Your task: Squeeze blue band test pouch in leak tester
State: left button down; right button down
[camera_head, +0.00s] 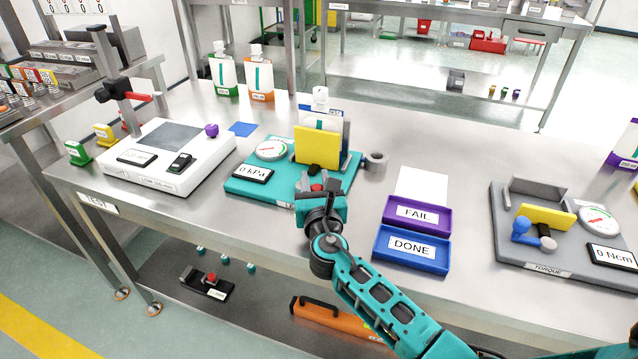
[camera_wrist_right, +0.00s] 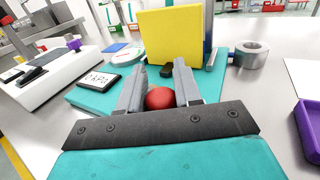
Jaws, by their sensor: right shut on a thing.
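The leak tester has a teal base (camera_head: 240,187), a round dial and a readout showing 0 kPa (camera_head: 253,173). Its upright yellow plate (camera_head: 317,147) stands in front of a grey back wall. A white capped pouch (camera_head: 321,98) shows above and behind the yellow plate; a blue patch shows beside its top, and its lower part is hidden. My right gripper (camera_head: 318,186) is at the front of the tester, shut on a red knob. In the right wrist view the red knob (camera_wrist_right: 160,98) sits between the two grey fingers, before the yellow plate (camera_wrist_right: 170,36). My left gripper is not in view.
A white sealing machine (camera_head: 160,165) stands left. Two pouches (camera_head: 223,72) stand at the back. A purple FAIL tray (camera_head: 417,214) and blue DONE tray (camera_head: 411,250) lie right of my arm. A grey torque tester (camera_head: 550,260) is farther right. A grey ring (camera_head: 376,162) adjoins the leak tester.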

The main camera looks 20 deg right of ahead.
jog(key=shift+a+f+m+g+h, duration=0.1)
jog(key=shift+a+m+g+h, duration=0.3)
jog(key=shift+m+h, duration=0.55)
jog(key=shift+a+m+g+h+b, duration=0.25)
jog(key=shift+m+g+h+b, duration=0.2)
jog(key=shift+h, duration=0.5)
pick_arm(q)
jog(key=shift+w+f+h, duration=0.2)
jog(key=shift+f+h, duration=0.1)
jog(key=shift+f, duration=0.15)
pick_arm(e)
jog(key=shift+s+a+m+g+h, duration=0.15)
jog(key=shift+m+g+h, duration=0.25)
jog(key=shift+h, duration=0.3)
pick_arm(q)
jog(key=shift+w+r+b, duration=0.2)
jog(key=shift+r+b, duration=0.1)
pick_arm(e)
jog(key=shift+h, duration=0.3)
jog(key=c, duration=1.2)
grip_release()
jog(key=o, duration=0.4)
jog(key=shift+c, duration=0.2)
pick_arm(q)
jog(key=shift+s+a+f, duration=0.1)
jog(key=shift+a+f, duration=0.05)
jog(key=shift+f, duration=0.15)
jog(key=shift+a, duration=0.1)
